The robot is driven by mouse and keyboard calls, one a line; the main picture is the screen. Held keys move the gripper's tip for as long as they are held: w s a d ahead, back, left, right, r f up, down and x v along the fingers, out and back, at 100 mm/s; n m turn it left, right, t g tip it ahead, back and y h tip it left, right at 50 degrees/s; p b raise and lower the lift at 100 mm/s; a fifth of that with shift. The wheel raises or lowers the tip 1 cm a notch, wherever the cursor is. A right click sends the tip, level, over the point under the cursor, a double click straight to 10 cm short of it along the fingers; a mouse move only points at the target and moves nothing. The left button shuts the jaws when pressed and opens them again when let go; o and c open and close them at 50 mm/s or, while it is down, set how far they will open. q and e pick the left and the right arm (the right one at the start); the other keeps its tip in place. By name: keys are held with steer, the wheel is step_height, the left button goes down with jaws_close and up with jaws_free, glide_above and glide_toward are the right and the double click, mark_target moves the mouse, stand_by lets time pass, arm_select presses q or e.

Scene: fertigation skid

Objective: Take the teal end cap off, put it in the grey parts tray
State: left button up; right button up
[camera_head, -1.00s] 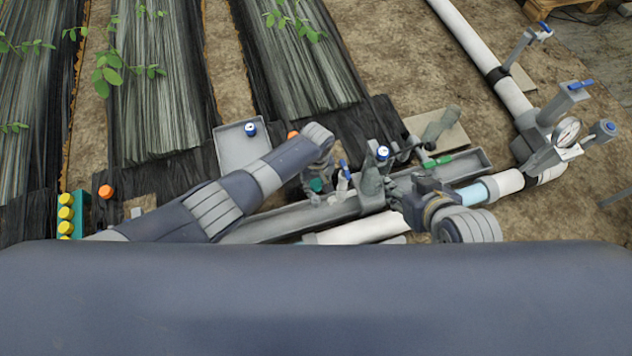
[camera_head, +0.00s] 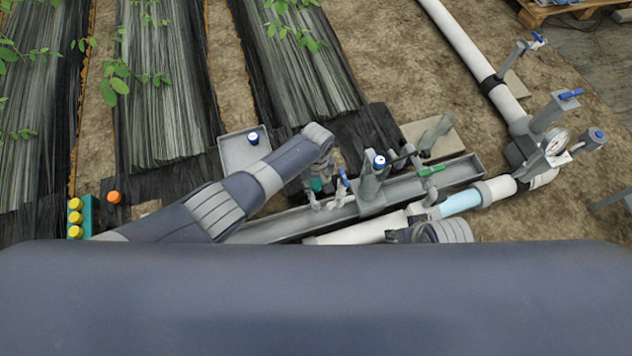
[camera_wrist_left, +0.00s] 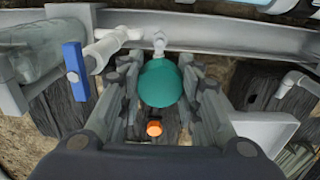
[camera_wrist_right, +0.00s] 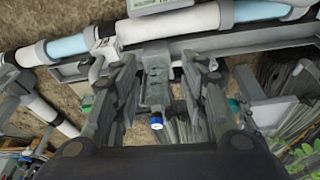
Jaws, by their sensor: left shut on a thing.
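The teal end cap (camera_head: 316,185) is partly hidden by my left gripper (camera_head: 322,178) in the head view. In the left wrist view the rounded cap (camera_wrist_left: 160,84) sits between the fingers of my left gripper (camera_wrist_left: 160,90), which is shut on it. A grey fitting (camera_wrist_left: 159,42) on the skid's channel stands right behind the cap; I cannot tell whether they are joined. The grey parts tray (camera_head: 232,160) lies on the ground beyond my left arm. My right gripper (camera_wrist_right: 160,75) is open and empty in its wrist view; its fingers are mostly hidden in the head view.
A blue-handled valve (camera_wrist_left: 76,70) stands beside the cap. The skid channel (camera_head: 455,175), pipes and a gauge (camera_head: 557,144) extend right. A teal rack with yellow-topped bottles (camera_head: 76,218) and an orange cap (camera_head: 114,197) are left.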

mark_target(316, 183)
arm_select(q)
step_height(316, 183, up, 3)
steer(key=p, duration=0.3)
steer(key=shift+r, duration=0.1)
step_height(316, 183, up, 2)
steer(key=shift+r+p, duration=0.25)
steer(key=shift+p, duration=1)
arm_select(e)
steer(key=s+f+g, duration=0.1)
steer(key=s+f, duration=0.2)
steer(key=f, duration=0.6)
steer(key=s+f, duration=0.3)
steer(key=f, duration=0.5)
arm_select(q)
step_height(316, 183, up, 3)
steer(key=p, duration=0.3)
step_height(316, 183, up, 3)
steer(key=p, duration=0.3)
steer(key=shift+r, duration=0.15)
arm_select(e)
steer(key=s+d+f, duration=0.1)
steer(key=s+f, duration=0.1)
steer(key=s, duration=0.5)
steer(key=s+d+f+g, duration=0.1)
steer(key=s+d+f, duration=0.1)
steer(key=s, duration=0.5)
steer(key=shift+s+f, duration=0.15)
steer(key=shift+f, duration=0.4)
steer(key=shift+d, duration=0.1)
